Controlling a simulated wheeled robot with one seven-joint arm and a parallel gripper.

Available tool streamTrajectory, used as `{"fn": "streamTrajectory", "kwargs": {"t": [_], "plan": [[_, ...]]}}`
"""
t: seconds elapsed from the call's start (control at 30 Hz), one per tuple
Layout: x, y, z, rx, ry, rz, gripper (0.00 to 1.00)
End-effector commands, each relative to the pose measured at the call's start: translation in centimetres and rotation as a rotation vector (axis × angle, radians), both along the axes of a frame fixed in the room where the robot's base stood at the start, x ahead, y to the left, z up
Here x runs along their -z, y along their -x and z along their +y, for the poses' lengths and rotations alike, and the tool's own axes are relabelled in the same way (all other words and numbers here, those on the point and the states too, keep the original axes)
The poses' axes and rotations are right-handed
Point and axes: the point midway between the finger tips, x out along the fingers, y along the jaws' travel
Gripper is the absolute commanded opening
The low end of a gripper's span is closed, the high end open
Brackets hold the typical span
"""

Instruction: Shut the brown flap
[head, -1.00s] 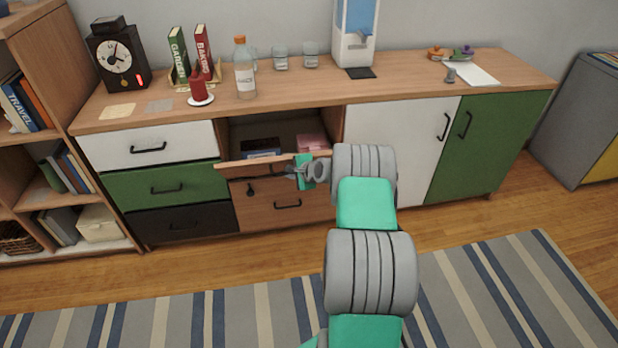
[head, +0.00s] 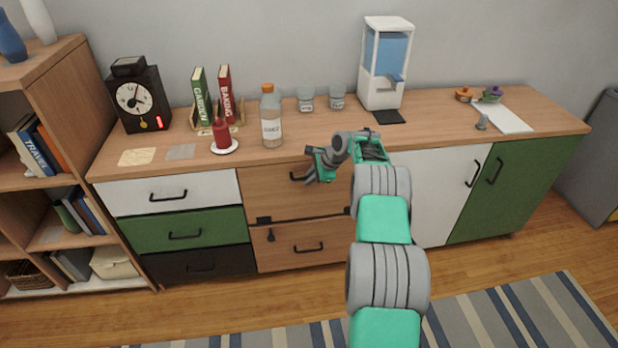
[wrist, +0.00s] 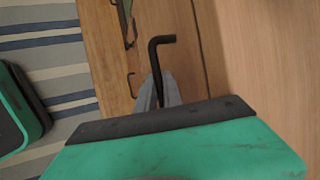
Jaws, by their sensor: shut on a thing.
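The brown flap (head: 272,198) stands upright under the counter, between the white drawer and the white door. Its front looks about level with its neighbours. I cannot tell whether a thin gap is left. Its black handle (head: 296,177) is near its top edge. My gripper (head: 311,178) is at this handle, in front of the flap. In the wrist view, the black handle (wrist: 155,52) runs between the fingertips of my gripper (wrist: 158,92), which are shut on it. My gripper and wrist hide part of the flap's right side.
A brown drawer (head: 290,249) sits below the flap. On the counter (head: 330,133) above stand a bottle (head: 271,118), a red candle (head: 222,135), glass jars (head: 305,100) and a water dispenser (head: 385,65). A striped rug (head: 500,320) lies on the floor.

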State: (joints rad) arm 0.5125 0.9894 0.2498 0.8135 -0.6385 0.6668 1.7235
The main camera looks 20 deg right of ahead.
Motion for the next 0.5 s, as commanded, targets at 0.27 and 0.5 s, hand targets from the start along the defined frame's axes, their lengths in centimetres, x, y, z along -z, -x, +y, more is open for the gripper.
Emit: {"fn": "streamTrajectory", "kwargs": {"t": [0.27,0.5], "plan": [[0.07,-0.16,0.28,-0.007,-0.002,-0.006,0.00],[-0.07,-0.26,0.16,-0.004,-0.001,-0.010,0.12]]}}
